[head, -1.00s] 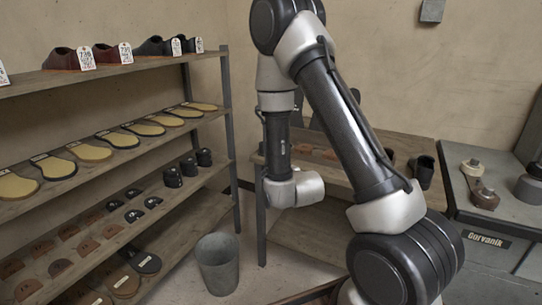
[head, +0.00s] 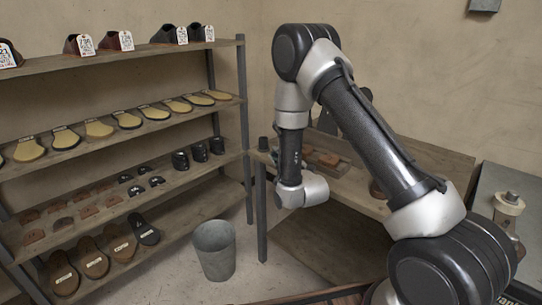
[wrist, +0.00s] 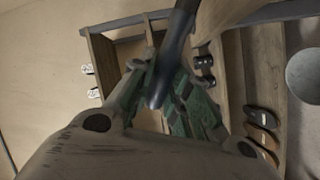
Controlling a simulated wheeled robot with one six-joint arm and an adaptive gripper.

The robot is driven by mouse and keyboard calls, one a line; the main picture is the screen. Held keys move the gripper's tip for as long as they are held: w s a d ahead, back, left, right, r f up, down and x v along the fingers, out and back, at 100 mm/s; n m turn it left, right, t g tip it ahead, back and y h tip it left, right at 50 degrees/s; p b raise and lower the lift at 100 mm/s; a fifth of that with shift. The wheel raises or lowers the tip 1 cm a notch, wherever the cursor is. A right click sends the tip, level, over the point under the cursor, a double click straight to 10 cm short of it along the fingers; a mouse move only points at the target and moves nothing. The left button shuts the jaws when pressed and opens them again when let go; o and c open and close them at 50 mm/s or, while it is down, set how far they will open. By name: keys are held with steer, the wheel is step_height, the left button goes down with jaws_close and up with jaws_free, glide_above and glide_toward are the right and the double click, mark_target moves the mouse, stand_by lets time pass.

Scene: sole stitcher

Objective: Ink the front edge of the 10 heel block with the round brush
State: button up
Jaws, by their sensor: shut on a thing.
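My gripper (wrist: 158,78) is shut on a dark, smooth rod in the wrist view. The rod looks like the handle of the round brush (wrist: 181,35); no bristles can be made out. Several short black blocks, perhaps heel blocks (head: 198,152), stand on the right part of a lower rack shelf. No number can be read on them, so I cannot tell which is the 10 heel block. My gripper is apart from them.
The wooden rack (head: 243,105) on the left holds tagged shoes, yellow-topped soles (head: 97,129), small heel pieces and dark soles (head: 144,229). A grey bucket (head: 214,250) stands on the floor beside it. A wooden bench (head: 350,190) with brown blocks is behind my arm. A grey machine is at right.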

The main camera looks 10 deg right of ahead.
steer(key=w+d+f+n+t+y, duration=0.1)
steer(key=w+f+n, duration=0.2)
steer(key=w+n, duration=0.1)
steer(key=shift+w+f, duration=0.15)
steer(key=shift+w, duration=0.4)
steer(key=shift+w+d, duration=0.25)
steer(key=shift+d, duration=0.2)
stand_by(0.9)
steer(key=shift+w+a, duration=0.55)
steer(key=shift+w, duration=0.25)
steer(key=shift+w+a, duration=0.1)
steer(key=shift+w, duration=0.05)
